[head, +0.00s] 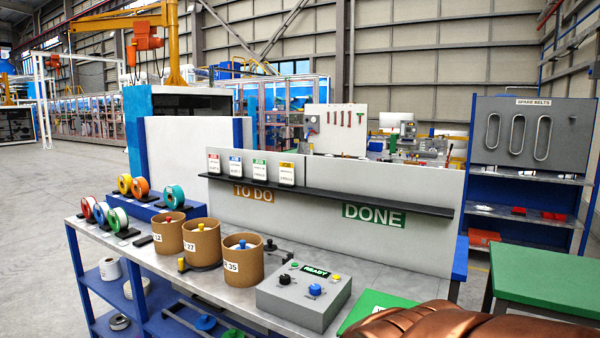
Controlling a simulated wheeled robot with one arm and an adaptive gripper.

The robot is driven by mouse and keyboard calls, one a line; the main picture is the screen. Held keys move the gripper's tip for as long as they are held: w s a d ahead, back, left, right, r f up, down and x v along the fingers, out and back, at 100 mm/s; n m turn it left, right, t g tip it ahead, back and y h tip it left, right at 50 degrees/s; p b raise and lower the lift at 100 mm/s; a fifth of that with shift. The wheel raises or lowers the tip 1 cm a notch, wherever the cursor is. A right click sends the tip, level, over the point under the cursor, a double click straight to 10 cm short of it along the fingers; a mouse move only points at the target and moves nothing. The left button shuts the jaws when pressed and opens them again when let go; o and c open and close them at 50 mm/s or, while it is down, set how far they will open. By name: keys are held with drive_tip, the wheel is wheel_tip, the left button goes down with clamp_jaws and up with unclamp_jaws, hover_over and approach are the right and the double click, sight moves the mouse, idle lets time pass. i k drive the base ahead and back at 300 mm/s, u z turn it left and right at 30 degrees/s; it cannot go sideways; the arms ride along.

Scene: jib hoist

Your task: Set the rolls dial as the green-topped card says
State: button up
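The green-topped card (259,168) stands on the dark ledge (350,196) of the white back panel, above the TO DO sign. Its print is too small to read. Red-topped (214,163), blue-topped (236,164) and yellow-topped (287,174) cards stand beside it. A grey control box (305,298) sits on the bench with a READY display (314,271), a blue knob (315,290), a grey-topped knob (284,279) and small green and yellow buttons. I cannot tell which knob is the rolls dial, nor its setting. My gripper is not in view; a copper-coloured part of me fills the bottom right corner.
Three brown tubs (242,263) with number labels stand left of the box. Several coloured tape rolls (118,219) sit at the bench's left end. A green sheet (368,306) lies right of the box. The ledge above DONE (374,215) is bare. A green table (545,280) stands right.

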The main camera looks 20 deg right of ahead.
sight(315, 290)
drive_tip(key=z, duration=0.15)
drive_tip(key=i, duration=0.2)
drive_tip(key=z, duration=0.15)
drive_tip(key=k, duration=1.15)
drive_tip(key=u, duration=0.7)
drive_tip(key=i, duration=1.8)
drive_tip(key=z, duration=0.8)
